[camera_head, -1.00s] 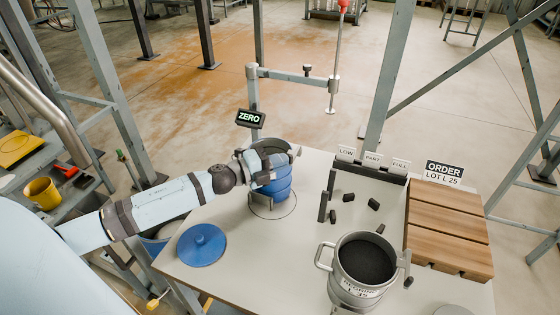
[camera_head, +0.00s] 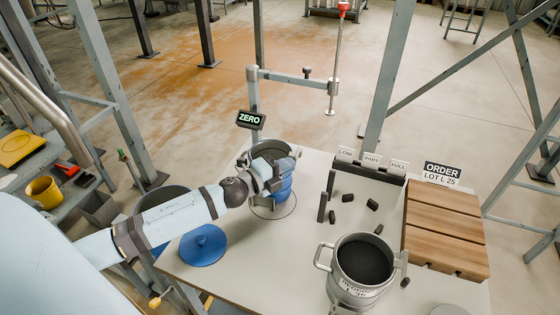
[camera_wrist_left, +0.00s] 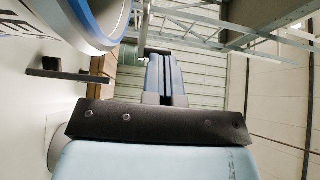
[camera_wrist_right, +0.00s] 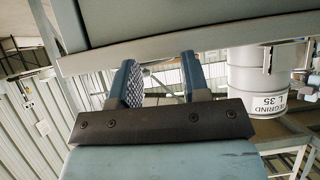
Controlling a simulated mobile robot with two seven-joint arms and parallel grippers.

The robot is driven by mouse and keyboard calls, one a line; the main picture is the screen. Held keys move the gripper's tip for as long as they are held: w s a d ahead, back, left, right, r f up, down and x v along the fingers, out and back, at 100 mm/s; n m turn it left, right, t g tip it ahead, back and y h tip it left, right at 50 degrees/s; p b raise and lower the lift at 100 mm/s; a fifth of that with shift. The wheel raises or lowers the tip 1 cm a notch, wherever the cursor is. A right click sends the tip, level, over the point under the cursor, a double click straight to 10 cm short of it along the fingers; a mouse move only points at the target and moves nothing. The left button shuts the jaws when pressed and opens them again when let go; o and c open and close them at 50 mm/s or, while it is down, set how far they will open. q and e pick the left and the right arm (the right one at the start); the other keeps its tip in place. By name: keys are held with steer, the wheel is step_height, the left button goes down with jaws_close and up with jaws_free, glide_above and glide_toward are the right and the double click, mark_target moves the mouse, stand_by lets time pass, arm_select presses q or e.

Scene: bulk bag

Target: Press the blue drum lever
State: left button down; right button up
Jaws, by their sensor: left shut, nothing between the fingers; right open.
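The blue drum (camera_head: 284,190) stands on the table under the ZERO display, with a grey open rim at its top. My left gripper (camera_head: 276,180) is in front of the drum at its upper side and covers part of it. In the left wrist view its two fingers (camera_wrist_left: 163,72) are together and empty, beside the drum's curved blue and white edge (camera_wrist_left: 97,25). I cannot make out the lever, nor whether the gripper touches the drum. My right gripper (camera_wrist_right: 161,82) is open and empty in the right wrist view; it does not show in the head view.
A blue lid (camera_head: 203,245) lies left of the drum. A grey pot (camera_head: 350,292) of dark material stands front right, with several black pieces near it. Wooden slats (camera_head: 445,235) lie at the right. A post with a ZERO display (camera_head: 250,120) rises behind the drum.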

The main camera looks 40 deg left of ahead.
arm_select(q)
steer(key=d+n+y, duration=0.2)
steer(key=y, duration=0.1)
steer(key=shift+w+t+y, duration=0.3)
steer(key=shift+w+t, duration=0.05)
steer(key=shift+t, duration=0.05)
stand_by(0.4)
stand_by(0.5)
steer(key=shift+a, duration=0.1)
